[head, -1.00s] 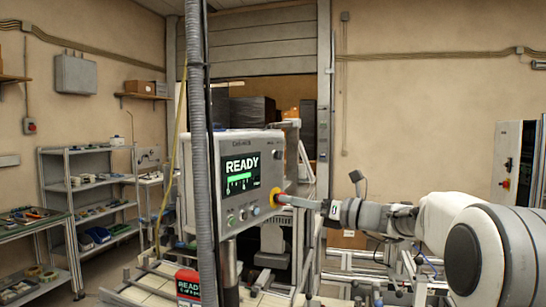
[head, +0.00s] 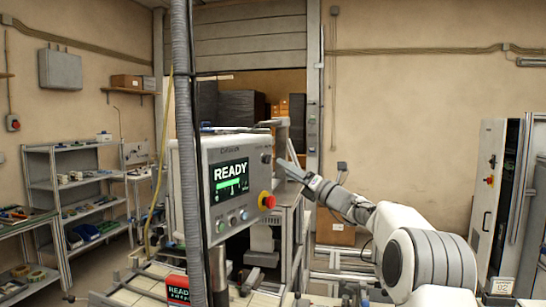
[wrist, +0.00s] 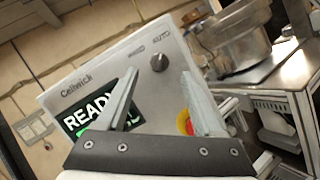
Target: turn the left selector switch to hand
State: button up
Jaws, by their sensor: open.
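A dark selector knob (wrist: 159,62) sits at the upper right of a grey control panel (wrist: 75,98), with small labels above it; the right one reads AUTO. The knob also shows on the panel in the head view (head: 266,158). Its pointer direction is too small to tell. My gripper (wrist: 160,80) is open and empty, its two fingers spread to either side of the knob in the wrist view. In the head view my gripper (head: 281,164) is just right of the knob; I cannot tell whether it touches. I see only one selector knob.
Below the knob is a red emergency stop on a yellow ring (head: 267,200), partly behind a finger in the wrist view. The panel has a READY screen (head: 230,180) and small round buttons (head: 232,219). A grey conduit (head: 187,130) runs vertically in front of the panel's left side.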

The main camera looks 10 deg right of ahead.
aim_at(271, 159)
jog(key=shift+p+x, duration=1.2)
jog(key=shift+x, duration=2.3)
grip_shut()
